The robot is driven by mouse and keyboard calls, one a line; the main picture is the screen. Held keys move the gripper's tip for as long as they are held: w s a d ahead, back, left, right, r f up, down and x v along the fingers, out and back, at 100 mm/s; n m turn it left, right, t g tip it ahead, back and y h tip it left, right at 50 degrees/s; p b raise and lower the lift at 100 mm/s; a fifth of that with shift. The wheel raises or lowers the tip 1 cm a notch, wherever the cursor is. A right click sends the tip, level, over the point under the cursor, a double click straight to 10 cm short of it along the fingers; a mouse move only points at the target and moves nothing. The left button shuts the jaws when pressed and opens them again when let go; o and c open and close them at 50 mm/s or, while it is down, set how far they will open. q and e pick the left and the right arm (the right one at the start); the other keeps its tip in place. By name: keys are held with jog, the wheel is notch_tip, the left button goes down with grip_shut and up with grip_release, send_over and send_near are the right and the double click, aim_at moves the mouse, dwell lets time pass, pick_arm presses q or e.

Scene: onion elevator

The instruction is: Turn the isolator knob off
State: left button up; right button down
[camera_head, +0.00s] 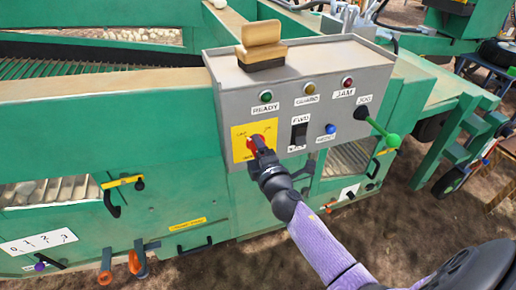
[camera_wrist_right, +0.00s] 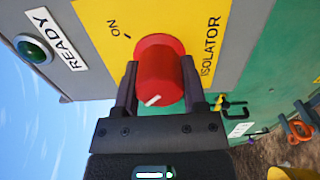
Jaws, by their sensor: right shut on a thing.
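The red isolator knob (camera_head: 259,139) sits on a yellow plate (camera_head: 239,131) at the lower left of the grey control box (camera_head: 225,72). In the right wrist view the knob (camera_wrist_right: 160,76) stands between the two dark fingers of my right gripper (camera_wrist_right: 160,88), which is shut on its sides. A white mark on the knob's face points toward the lower left there. The word ON and a tick are printed up and left of the knob, and ISOLATOR on its right. In the head view my right gripper (camera_head: 260,148) partly hides the knob and plate. My left gripper is not in view.
The box also carries READY (camera_head: 266,96), GUARD and JAM lamps, a black FWD switch (camera_head: 299,133), a blue button (camera_head: 330,128) and a green-knobbed lever (camera_head: 392,140) at the right. A wooden block stands on top. Green machine panels with handles surround it.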

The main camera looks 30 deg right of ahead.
dwell(0.4)
jog(key=shift+c, duration=0.7)
grip_release()
jog(key=v, duration=1)
jog(key=shift+p, duration=0.35)
jog(key=shift+a, duration=0.1)
jog(key=shift+f, duration=0.1)
